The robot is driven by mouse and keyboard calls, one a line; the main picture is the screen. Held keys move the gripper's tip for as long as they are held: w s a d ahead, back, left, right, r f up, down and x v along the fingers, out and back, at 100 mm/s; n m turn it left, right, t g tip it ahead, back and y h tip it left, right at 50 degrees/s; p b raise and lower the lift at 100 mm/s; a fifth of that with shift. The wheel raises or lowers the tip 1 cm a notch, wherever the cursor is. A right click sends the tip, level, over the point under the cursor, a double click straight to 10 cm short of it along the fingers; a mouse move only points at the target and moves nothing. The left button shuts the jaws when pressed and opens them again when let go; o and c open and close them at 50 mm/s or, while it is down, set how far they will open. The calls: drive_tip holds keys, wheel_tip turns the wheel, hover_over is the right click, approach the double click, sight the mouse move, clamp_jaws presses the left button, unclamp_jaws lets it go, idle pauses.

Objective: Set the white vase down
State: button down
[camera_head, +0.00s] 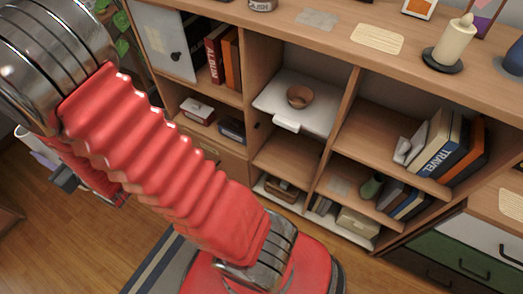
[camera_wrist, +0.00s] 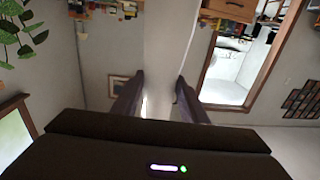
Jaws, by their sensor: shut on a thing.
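My gripper shows in the wrist view (camera_wrist: 160,76), with its two dark fingers a small gap apart. A pale, plain band lies between and beyond the fingers; I cannot tell there where the white vase ends and the wall begins. In the head view my gripper is at the left edge, partly behind my red arm. A small white piece (camera_head: 22,132) shows beside it, which fits the held white vase, but its shape is mostly hidden.
A wooden shelf unit (camera_head: 345,130) fills the right of the head view. Its top holds a candle (camera_head: 455,42) and a woven mat (camera_head: 377,39). A brown bowl (camera_head: 300,96) stands in a middle compartment. Books (camera_head: 445,145) fill part of the right one. Wooden floor (camera_head: 60,240) is open at lower left.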

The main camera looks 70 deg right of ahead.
drive_tip(key=shift+a+r, duration=0.1)
drive_tip(key=shift+a, duration=0.3)
drive_tip(key=s+d+f+m+g+h, duration=0.1)
drive_tip(key=s+d+f+m+h, duration=0.15)
drive_tip(key=d+f+h, duration=0.4)
drive_tip(key=s+d+f+m+g+h, duration=0.1)
drive_tip(key=d+f+m+h, duration=0.15)
drive_tip(key=d, duration=0.75)
drive_tip(key=s+d+f+m+g+h, duration=0.65)
drive_tip(key=s+d+f, duration=0.3)
drive_tip(key=d, duration=0.25)
drive_tip(key=s+d+f+m+g+h, duration=0.1)
drive_tip(key=s+d+f+m+g, duration=0.15)
drive_tip(key=s, duration=0.35)
drive_tip(key=s+d+f+m+g, duration=0.2)
drive_tip(key=s+g, duration=0.2)
drive_tip(key=s, duration=0.2)
drive_tip(key=s+d+f+m+g+h, duration=0.1)
drive_tip(key=s+d+f+m+g, duration=0.15)
drive_tip(key=s, duration=0.25)
drive_tip(key=s+a+f+m+g+y, duration=0.1)
drive_tip(key=s+m+g, duration=0.4)
drive_tip(key=s, duration=1.2)
drive_tip(key=f+g+y, duration=0.1)
drive_tip(key=g, duration=0.3)
drive_tip(key=shift+s+f, duration=0.25)
drive_tip(key=shift+f, duration=0.15)
